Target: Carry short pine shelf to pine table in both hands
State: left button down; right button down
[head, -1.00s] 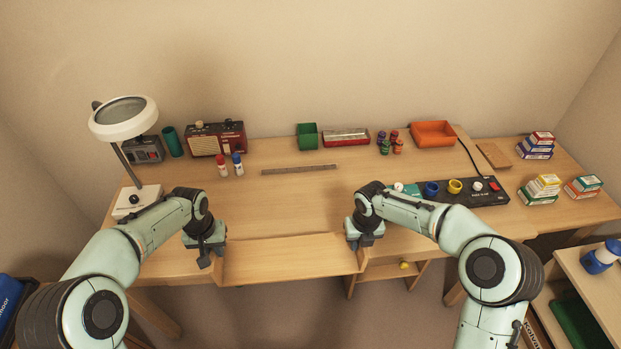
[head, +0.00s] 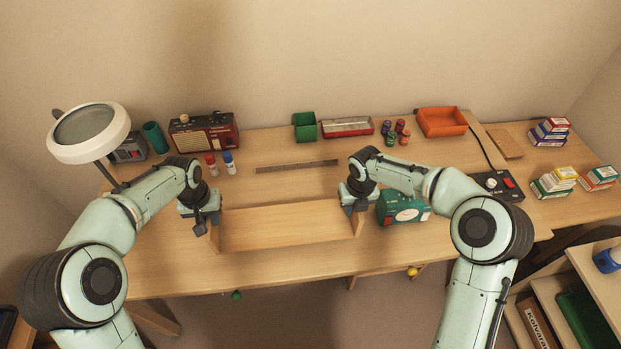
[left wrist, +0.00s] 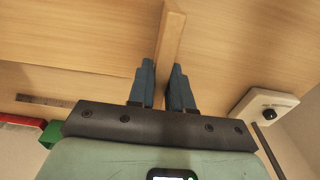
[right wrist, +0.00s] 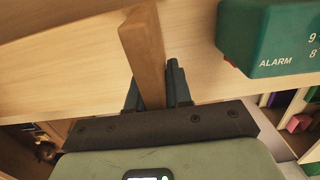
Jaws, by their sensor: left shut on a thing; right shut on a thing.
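The short pine shelf (head: 290,226) spans between my two grippers, above or on the front part of the pine table (head: 180,262); I cannot tell whether it touches the top. My left gripper (head: 204,222) is shut on its left end board, which also shows between the fingers in the left wrist view (left wrist: 172,35). My right gripper (head: 354,204) is shut on its right end board, seen between the fingers in the right wrist view (right wrist: 143,48). The shelf looks about level.
A teal alarm clock (head: 403,207) stands close right of my right gripper. A ruler (head: 296,166) lies behind the shelf. A radio (head: 204,134), glue sticks (head: 220,163), green bin (head: 305,126) and orange tray (head: 442,121) stand farther back. A magnifier lamp (head: 88,132) is at left.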

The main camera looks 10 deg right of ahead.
pick_arm(q)
jog(key=shift+s+r, duration=0.15)
pick_arm(e)
jog(key=shift+s+r, duration=0.15)
jog(key=shift+s, duration=0.05)
